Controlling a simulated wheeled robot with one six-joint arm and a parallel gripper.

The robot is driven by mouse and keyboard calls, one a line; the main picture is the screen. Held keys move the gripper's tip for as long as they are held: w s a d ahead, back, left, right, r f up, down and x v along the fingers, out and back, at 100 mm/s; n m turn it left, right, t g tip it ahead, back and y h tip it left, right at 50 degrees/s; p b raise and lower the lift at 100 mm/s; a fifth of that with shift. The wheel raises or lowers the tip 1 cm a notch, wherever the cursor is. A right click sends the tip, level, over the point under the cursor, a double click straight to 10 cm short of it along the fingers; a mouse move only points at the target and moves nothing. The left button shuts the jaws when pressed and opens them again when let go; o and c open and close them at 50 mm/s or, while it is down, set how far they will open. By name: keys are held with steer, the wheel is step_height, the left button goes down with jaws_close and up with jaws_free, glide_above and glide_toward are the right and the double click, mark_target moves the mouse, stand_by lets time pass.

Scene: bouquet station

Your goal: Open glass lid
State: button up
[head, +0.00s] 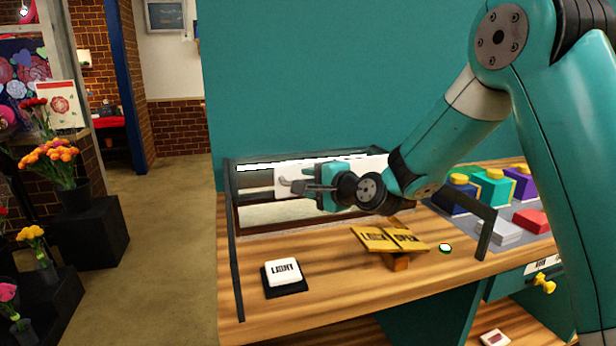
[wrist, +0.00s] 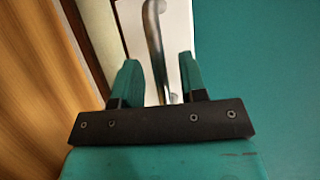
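The glass lid's metal handle (head: 297,187) stands out from a white panel (head: 285,172) at the back of the wooden counter. In the wrist view the handle (wrist: 153,30) is a curved metal bar reaching down between my two fingers, with the white panel (wrist: 180,28) behind it. My gripper (head: 308,184) is at the handle, fingers pointing left in the head view. In the wrist view my gripper (wrist: 158,78) is open, with gaps between the bar and both fingers. The glass itself is hard to make out.
A dark frame (head: 232,200) surrounds the panel area. On the wooden counter (head: 330,285) are a white LIGHT button (head: 283,272), a yellow sign (head: 390,239) and a small green button (head: 445,249). Coloured boxes (head: 493,187) stand at right. Flower stands (head: 88,235) are at left.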

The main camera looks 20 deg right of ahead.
steer(key=shift+w+a+f, duration=0.15)
steer(key=shift+w+a, duration=0.1)
steer(key=shift+w, duration=0.4)
jaws_close()
steer(key=shift+s, duration=0.1)
